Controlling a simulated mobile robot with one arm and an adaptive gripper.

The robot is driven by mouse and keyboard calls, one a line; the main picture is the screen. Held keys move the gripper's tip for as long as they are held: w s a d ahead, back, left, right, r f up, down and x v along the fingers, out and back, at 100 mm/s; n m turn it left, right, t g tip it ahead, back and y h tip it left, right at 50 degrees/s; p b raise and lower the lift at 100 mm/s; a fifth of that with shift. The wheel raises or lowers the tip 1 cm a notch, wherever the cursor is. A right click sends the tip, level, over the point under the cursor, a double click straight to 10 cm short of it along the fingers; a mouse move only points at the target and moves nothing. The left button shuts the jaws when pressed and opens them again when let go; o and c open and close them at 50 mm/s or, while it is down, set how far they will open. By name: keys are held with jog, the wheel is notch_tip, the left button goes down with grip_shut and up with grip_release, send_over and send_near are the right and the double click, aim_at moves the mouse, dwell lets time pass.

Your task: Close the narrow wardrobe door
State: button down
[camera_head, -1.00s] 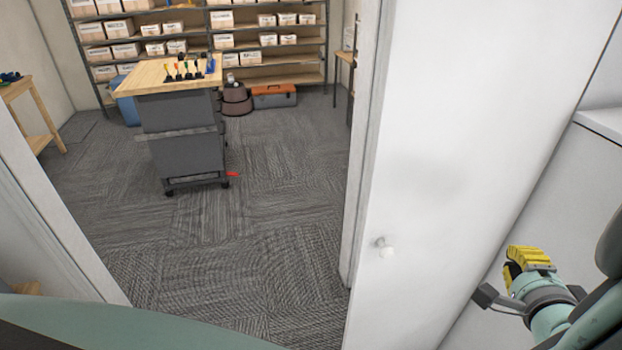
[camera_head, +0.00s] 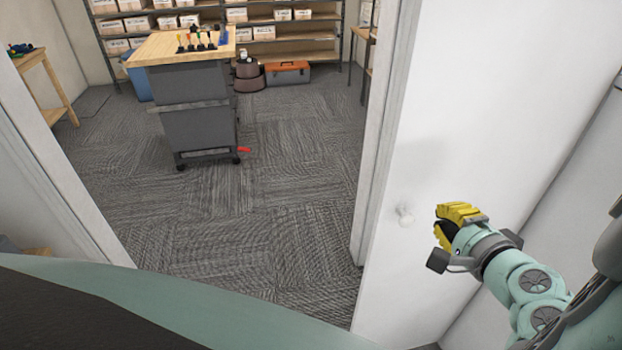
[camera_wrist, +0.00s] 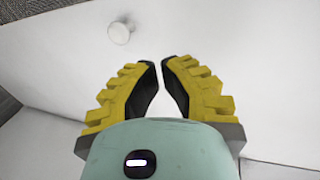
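A plain white door (camera_head: 470,110) stands open at the right of a doorway, its face towards me. A small round white knob (camera_head: 404,215) sits on it. My gripper (camera_head: 443,226) is just right of the knob, in front of the door face. In the wrist view, its yellow fingers (camera_wrist: 161,64) converge with a narrow gap between their tips and hold nothing. The knob (camera_wrist: 120,32) lies beyond and left of the fingertips there, apart from them. Whether the fingers touch the door is unclear.
The doorway opens onto grey carpet (camera_head: 260,190). Inside are a workbench on casters (camera_head: 195,110), shelves of boxes, an orange toolbox (camera_head: 288,72) and a wooden table (camera_head: 45,85) at left. A white frame (camera_head: 60,180) stands at left. The carpet between is mostly clear.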

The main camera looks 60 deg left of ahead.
aim_at(412, 185)
jog(key=shift+a+r+p+x, duration=0.15)
jog(key=shift+p+x, duration=0.65)
jog(key=shift+x, duration=0.8)
jog(key=shift+r+p+x, duration=0.2)
jog(key=shift+p+x, duration=0.6)
jog(key=shift+x, duration=0.8)
jog(key=shift+a+r+p+x, duration=0.1)
jog(key=shift+r+p+x, duration=0.1)
jog(key=shift+p+x, duration=1)
jog(key=shift+w+a+f+b, duration=0.1)
jog(key=shift+a+b, duration=0.25)
jog(key=shift+b, duration=0.05)
